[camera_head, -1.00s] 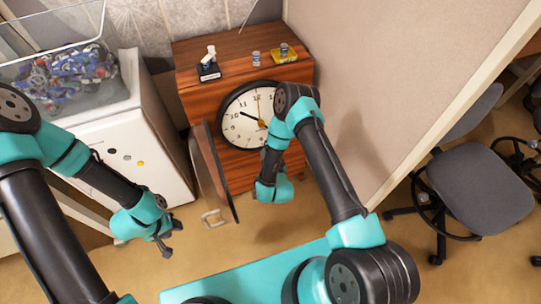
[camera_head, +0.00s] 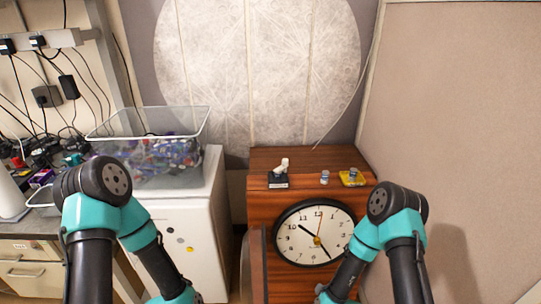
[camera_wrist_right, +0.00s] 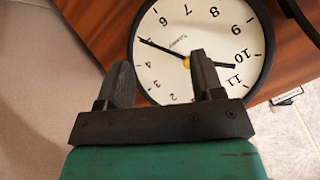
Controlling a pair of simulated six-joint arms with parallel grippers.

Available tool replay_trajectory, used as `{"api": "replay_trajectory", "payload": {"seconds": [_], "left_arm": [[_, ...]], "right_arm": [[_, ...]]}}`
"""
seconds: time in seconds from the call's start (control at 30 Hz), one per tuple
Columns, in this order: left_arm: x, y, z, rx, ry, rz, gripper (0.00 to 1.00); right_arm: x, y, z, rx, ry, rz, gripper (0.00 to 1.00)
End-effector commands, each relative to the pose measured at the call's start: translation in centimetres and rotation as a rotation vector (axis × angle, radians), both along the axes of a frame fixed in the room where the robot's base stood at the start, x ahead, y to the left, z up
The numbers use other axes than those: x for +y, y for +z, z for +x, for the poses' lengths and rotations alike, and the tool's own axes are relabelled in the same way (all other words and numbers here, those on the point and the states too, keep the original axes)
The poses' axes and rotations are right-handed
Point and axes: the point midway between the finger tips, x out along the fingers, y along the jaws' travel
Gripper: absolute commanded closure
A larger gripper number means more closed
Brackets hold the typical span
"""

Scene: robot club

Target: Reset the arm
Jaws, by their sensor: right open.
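In the head view, both of my arms are raised at the elbow and bend down out of the bottom of the picture. The left arm is in front of the white cabinet, and the right arm is in front of the wooden cabinet. Neither gripper shows there. In the right wrist view, my right gripper (camera_wrist_right: 160,66) is open, with its two dark fingers apart and nothing between them. The round wall-style clock (camera_wrist_right: 195,45) lies beyond the fingers. The clock (camera_head: 316,232) also shows in the head view on the wooden cabinet's front.
The wooden cabinet (camera_head: 300,158) has a small black-and-white item (camera_head: 279,178), a small jar (camera_head: 324,178) and a yellow item (camera_head: 352,179) on top. A clear bin (camera_head: 165,165) of cans stands on the white cabinet (camera_head: 190,218). A beige partition (camera_head: 460,120) borders the right.

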Motion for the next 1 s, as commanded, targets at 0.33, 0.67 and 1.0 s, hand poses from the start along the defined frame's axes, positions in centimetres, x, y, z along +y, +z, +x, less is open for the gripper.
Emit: {"api": "replay_trajectory", "payload": {"seconds": [0.33,0.67,1.0], "left_arm": [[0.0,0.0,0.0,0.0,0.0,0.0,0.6],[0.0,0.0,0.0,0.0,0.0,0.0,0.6],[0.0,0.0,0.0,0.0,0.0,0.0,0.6]], "right_arm": [[-1.0,3.2,-9.8,0.441,0.244,0.0,0.39],[-1.4,5.7,-15.9,0.66,0.384,0.022,0.39],[-1.4,5.7,-16.0,0.662,0.385,0.023,0.39]]}}
